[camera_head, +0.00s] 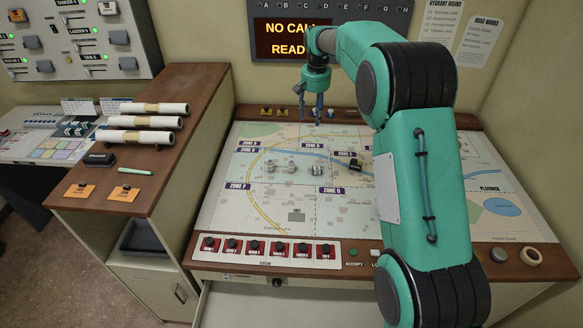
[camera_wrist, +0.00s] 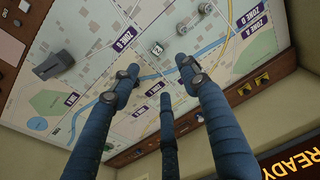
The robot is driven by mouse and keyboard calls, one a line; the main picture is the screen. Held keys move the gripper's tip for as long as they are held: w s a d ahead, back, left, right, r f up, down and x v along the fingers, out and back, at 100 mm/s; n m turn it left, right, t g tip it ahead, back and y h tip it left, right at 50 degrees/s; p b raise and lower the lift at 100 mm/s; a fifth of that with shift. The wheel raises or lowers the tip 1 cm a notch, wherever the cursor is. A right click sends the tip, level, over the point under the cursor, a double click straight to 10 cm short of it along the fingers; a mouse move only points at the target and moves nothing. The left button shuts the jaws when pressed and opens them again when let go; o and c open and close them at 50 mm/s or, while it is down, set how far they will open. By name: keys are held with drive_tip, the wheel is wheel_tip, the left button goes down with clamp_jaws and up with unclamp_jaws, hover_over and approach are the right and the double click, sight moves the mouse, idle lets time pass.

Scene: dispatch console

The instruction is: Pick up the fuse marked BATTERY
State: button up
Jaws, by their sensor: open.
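I cannot read the word BATTERY in either view, so I cannot tell which thing is that fuse. My gripper (camera_head: 311,112) hangs over the back edge of the map console. Its blue fingers are spread open with nothing between them, as the wrist view (camera_wrist: 160,82) shows. Small silver pieces lie on the map; the right one (camera_head: 316,169) shows in the wrist view (camera_wrist: 157,48) beyond the fingertips.
A wooden-topped cabinet (camera_head: 190,100) at left holds rolled papers (camera_head: 145,122), a black box (camera_head: 98,158), a green marker (camera_head: 135,171) and orange tags (camera_head: 123,194). Red switches (camera_head: 254,248) line the console front. Yellow tags (camera_wrist: 253,84) sit on its back edge. My arm hides the map's right middle.

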drive_tip(key=w+a+f, duration=0.2)
drive_tip(key=w+f, duration=0.1)
drive_tip(key=f, duration=0.2)
drive_tip(key=w+a+f, duration=0.2)
drive_tip(key=a+f, duration=0.1)
drive_tip(key=f, duration=0.2)
drive_tip(key=g+p, duration=0.1)
drive_tip(key=p, duration=0.1)
hover_over(292, 162)
wheel_tip(292, 162, down, 11)
drive_tip(key=shift+a, duration=0.15)
drive_tip(key=shift+f, duration=4.25)
drive_tip(key=shift+f, duration=2.6)
drive_tip(key=shift+c, duration=0.3)
